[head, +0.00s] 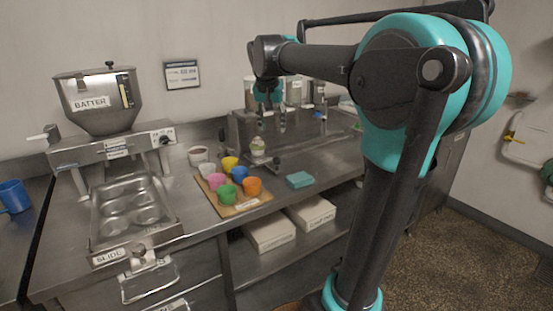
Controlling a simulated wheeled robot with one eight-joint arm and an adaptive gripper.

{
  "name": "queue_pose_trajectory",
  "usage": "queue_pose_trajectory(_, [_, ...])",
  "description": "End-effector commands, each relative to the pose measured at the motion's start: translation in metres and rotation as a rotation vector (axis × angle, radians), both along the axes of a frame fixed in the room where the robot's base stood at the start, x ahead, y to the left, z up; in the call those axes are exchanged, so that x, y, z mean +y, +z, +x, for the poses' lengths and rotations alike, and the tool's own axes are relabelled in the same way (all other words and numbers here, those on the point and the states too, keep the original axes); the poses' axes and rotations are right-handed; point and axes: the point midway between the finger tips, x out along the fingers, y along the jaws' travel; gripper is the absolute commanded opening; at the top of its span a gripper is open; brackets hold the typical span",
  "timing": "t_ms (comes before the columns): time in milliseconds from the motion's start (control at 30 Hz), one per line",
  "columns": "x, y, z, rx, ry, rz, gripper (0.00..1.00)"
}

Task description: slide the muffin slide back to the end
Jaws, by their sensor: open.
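The muffin slide (99,235) is a metal tray with several round cups, at the left of the head view. It sits under and in front of the batter dispenser (104,104). My gripper (269,123) hangs open and empty over the back of the counter, near a small bottle (257,147). It is well to the right of the slide and apart from it. The picture does not show whether it touches the bottle.
A wooden board (247,206) with several coloured cups lies right of the slide. A teal block (299,180) lies farther right. A white cup (198,156) stands behind the board. A blue mug (14,196) is at the far left. White boxes (270,232) sit on the shelf below.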

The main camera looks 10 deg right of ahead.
Motion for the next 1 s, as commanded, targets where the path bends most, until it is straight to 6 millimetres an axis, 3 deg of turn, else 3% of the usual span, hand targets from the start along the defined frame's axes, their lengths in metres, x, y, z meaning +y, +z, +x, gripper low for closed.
queue_pose_trajectory(167, [-0.002, -0.014, 0.007, 0.0, -0.002, 0.0, 0.47])
queue_pose_trajectory(700, [-0.018, -0.111, 0.043, 0.0, -0.002, 0.001, 0.47])
queue_pose_trajectory(1000, [-0.024, -0.151, 0.059, 0.0, -0.001, 0.0, 0.47])
